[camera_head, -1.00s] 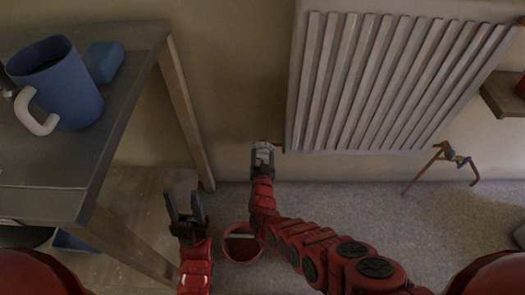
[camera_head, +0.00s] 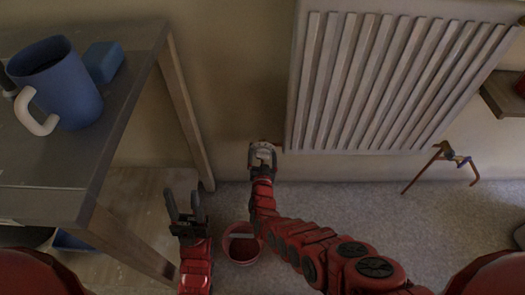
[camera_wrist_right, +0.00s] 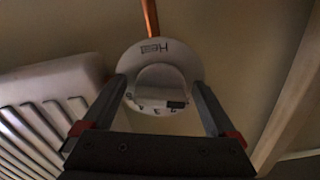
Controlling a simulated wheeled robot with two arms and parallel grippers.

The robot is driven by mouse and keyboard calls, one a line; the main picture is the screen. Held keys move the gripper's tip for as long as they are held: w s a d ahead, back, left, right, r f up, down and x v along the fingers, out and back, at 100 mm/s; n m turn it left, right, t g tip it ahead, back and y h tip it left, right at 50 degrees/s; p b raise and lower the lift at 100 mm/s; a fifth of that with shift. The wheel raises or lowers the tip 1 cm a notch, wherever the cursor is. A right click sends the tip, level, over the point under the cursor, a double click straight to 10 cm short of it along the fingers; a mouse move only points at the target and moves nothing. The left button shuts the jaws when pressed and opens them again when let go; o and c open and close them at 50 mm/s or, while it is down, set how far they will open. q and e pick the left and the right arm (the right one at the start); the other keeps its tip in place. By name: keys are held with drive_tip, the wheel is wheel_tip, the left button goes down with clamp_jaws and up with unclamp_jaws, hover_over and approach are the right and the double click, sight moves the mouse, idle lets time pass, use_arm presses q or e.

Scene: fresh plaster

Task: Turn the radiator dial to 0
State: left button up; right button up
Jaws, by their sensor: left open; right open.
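The radiator dial (camera_head: 262,147) is a small white round knob at the lower left corner of the white radiator (camera_head: 385,85). In the right wrist view the dial (camera_wrist_right: 160,72) shows a white disc with lettering and a raised knob with small numerals along its near edge, too small to read surely. A dark mark sits at the numerals' right end. My right gripper (camera_head: 262,158) is open, its fingers on either side of the dial; in the wrist view the gripper (camera_wrist_right: 160,85) frames it, contact unclear. My left gripper (camera_head: 184,206) is open and empty, low beside the table.
A grey table (camera_head: 130,110) at left holds a blue mug (camera_head: 62,85) and a blue block (camera_head: 103,62). A red bucket (camera_head: 242,246) stands on the floor between my arms. A copper pipe (camera_wrist_right: 150,16) meets the dial. A bent pipe piece (camera_head: 440,160) stands right, below the radiator.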

drive_tip(key=shift+s+r+p, duration=0.15)
drive_tip(key=shift+s+p, duration=0.2)
drive_tip(key=shift+s, duration=0.1)
drive_tip(key=s+p, duration=0.3)
drive_tip(key=s, duration=0.2)
drive_tip(key=shift+s+r+p, duration=0.15)
drive_tip(key=shift+s+p, duration=0.15)
drive_tip(key=shift+p, duration=0.1)
drive_tip(key=p, duration=0.3)
approach(263, 158)
drive_tip(key=shift+s+a+f, duration=0.1)
drive_tip(key=shift+s+f, duration=0.05)
drive_tip(key=shift+s, duration=0.85)
drive_tip(key=shift+s+f, duration=0.1)
drive_tip(key=shift+s, duration=0.9)
